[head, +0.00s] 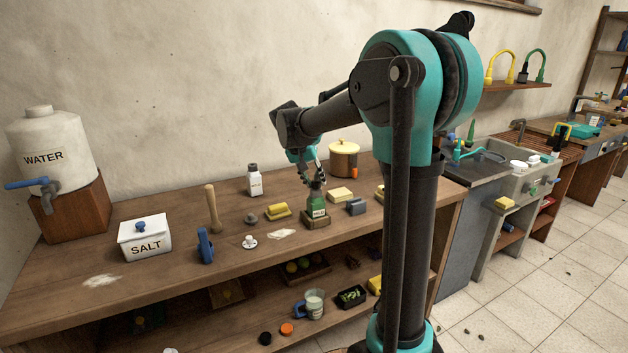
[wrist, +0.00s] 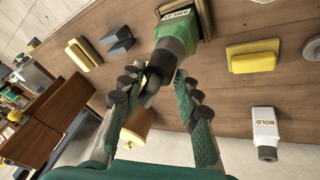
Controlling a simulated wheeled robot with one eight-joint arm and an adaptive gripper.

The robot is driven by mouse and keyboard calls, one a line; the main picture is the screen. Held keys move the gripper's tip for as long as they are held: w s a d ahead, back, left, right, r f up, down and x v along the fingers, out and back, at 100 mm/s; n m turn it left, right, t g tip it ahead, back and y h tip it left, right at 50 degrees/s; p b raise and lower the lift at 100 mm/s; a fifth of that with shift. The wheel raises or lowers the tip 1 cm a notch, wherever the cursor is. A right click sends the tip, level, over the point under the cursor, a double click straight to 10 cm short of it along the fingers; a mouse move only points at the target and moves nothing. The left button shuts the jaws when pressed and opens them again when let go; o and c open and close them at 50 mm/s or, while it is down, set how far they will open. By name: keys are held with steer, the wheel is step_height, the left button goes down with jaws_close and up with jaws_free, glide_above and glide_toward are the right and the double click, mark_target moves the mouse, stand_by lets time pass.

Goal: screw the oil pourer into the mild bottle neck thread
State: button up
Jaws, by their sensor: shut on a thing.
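The mild bottle (head: 317,199) is green with a MILD label and stands upright in a wooden block (head: 316,222) on the bench. In the wrist view the green bottle (wrist: 188,33) shows at the top, its neck end toward me. My gripper (head: 313,180) is above the bottle, pointing down. In the wrist view my gripper (wrist: 157,80) has its fingers closed around the dark oil pourer (wrist: 154,82), which is at the bottle's neck. The pourer appears in line with the neck or slightly tilted.
A white BOLD bottle (head: 254,183) stands to the left. A salt box (head: 145,240) and a mallet (head: 213,210) are farther left.

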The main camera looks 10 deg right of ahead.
steer(key=shift+d+f+m+g, duration=0.1)
steer(key=shift+m+g, duration=0.2)
steer(key=shift+m, duration=0.5)
steer(key=shift+o, duration=0.2)
steer(key=shift+w+m+g+h, duration=0.1)
steer(key=shift+m+g+h, duration=0.25)
steer(key=shift+m, duration=0.55)
steer(key=shift+m+g, duration=0.35)
steer(key=shift+m, duration=0.45)
steer(key=shift+m+h, duration=0.25)
steer(key=shift+m, duration=0.15)
steer(key=shift+d+m+g, duration=0.1)
steer(key=shift+m+g, duration=0.4)
